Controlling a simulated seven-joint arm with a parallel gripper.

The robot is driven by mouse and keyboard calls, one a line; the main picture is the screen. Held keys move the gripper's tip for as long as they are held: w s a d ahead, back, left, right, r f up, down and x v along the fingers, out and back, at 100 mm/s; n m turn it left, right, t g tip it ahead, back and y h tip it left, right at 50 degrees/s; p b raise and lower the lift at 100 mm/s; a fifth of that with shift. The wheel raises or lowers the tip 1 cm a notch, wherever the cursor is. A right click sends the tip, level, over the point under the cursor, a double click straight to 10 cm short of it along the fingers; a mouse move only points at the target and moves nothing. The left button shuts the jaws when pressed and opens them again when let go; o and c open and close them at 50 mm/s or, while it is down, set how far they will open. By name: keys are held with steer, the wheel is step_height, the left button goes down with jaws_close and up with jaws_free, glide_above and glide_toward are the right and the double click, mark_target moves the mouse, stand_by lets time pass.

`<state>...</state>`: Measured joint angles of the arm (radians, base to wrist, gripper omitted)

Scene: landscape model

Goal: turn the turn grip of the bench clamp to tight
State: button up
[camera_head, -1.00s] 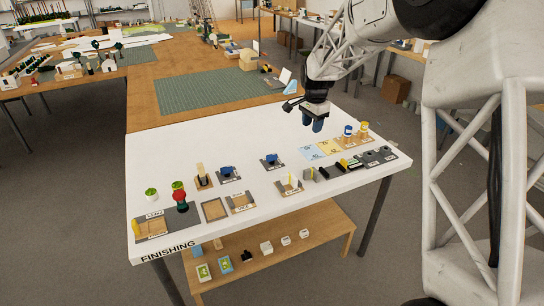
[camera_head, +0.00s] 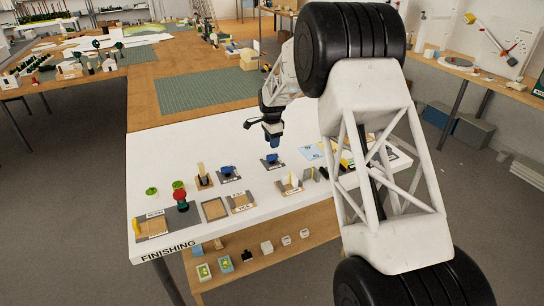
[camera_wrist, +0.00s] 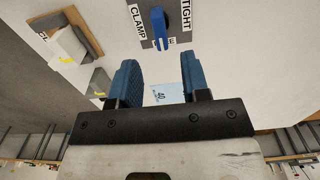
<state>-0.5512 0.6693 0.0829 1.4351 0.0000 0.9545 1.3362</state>
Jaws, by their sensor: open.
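In the wrist view the turn grip (camera_wrist: 160,29) is a blue lever at the top, between a CLAMP label on its left and a TIGHT label on its upper right. A small label beside its lower end is partly hidden. The lever points roughly up and down the picture, not toward TIGHT. My gripper (camera_wrist: 160,85) is open and empty, its blue fingers apart and clear of the grip. In the head view my gripper (camera_head: 272,139) hangs just above a blue fixture (camera_head: 271,160) on the white table; its labels are too small to read there.
A similar blue fixture (camera_head: 228,173) stands to the left. A small stand with a yellow-white piece (camera_head: 290,184) is in front. A blue sheet (camera_wrist: 166,94) marked 40 shows between the fingers.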

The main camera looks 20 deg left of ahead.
mark_target(272, 155)
steer(key=shift+f, duration=0.15)
steer(key=shift+f, duration=3.75)
jaws_close()
